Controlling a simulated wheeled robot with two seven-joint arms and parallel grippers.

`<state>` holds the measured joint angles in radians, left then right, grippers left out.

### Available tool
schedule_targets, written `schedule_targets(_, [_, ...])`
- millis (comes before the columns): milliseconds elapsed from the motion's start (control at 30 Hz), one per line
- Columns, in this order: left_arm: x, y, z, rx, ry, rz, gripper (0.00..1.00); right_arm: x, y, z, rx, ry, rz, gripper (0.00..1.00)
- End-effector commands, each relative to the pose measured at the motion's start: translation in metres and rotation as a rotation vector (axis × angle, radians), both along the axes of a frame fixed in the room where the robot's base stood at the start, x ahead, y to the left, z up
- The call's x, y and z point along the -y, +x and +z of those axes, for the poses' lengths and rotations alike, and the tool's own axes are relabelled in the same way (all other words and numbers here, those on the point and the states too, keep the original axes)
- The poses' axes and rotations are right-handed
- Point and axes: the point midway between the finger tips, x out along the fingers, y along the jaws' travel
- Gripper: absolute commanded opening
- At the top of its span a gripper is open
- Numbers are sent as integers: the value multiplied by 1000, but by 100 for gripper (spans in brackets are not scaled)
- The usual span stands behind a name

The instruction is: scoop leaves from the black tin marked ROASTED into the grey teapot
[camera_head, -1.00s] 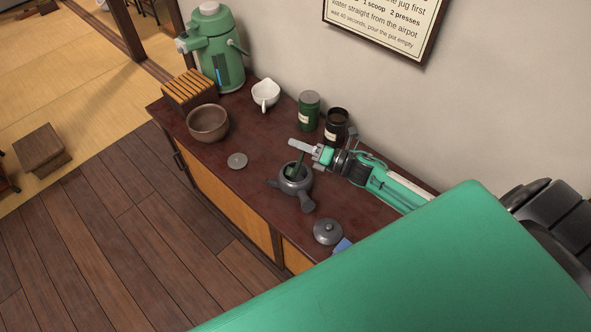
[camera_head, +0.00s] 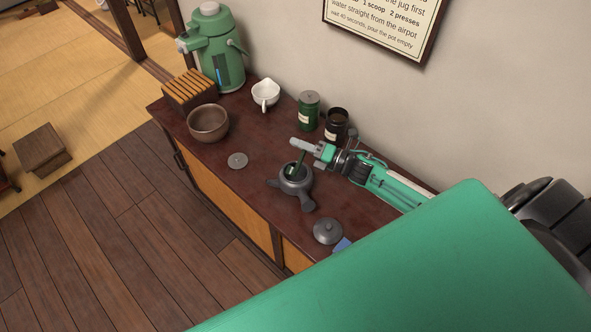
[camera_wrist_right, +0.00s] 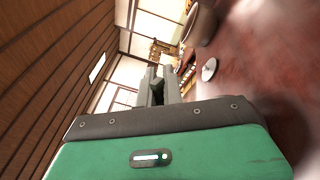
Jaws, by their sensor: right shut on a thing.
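The grey teapot (camera_head: 296,190) stands open on the dark red counter, and its inside is partly hidden. My right gripper (camera_head: 306,147) is just above it, shut on a green scoop (camera_head: 300,161) whose lower end is in the teapot's mouth. The gripper's fingers (camera_wrist_right: 165,88) also show in the right wrist view, where the scoop cannot be made out clearly. The open black tin (camera_head: 336,124) stands behind the gripper near the wall; its label is too small to read. My left gripper is not in view.
A lidded green tin (camera_head: 308,111) stands left of the black one. A white jug (camera_head: 265,94), brown bowl (camera_head: 208,122), slatted wooden box (camera_head: 189,90) and green airpot (camera_head: 217,50) are farther left.

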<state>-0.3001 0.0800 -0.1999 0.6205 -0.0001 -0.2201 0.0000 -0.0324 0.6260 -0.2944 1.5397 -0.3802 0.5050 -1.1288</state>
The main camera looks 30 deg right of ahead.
Motion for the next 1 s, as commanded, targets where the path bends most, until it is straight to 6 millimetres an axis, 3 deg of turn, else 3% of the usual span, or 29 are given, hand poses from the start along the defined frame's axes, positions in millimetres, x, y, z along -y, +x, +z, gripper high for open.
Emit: schedule_targets(1000, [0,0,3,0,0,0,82,6,4,-7,-77,115,0,0])
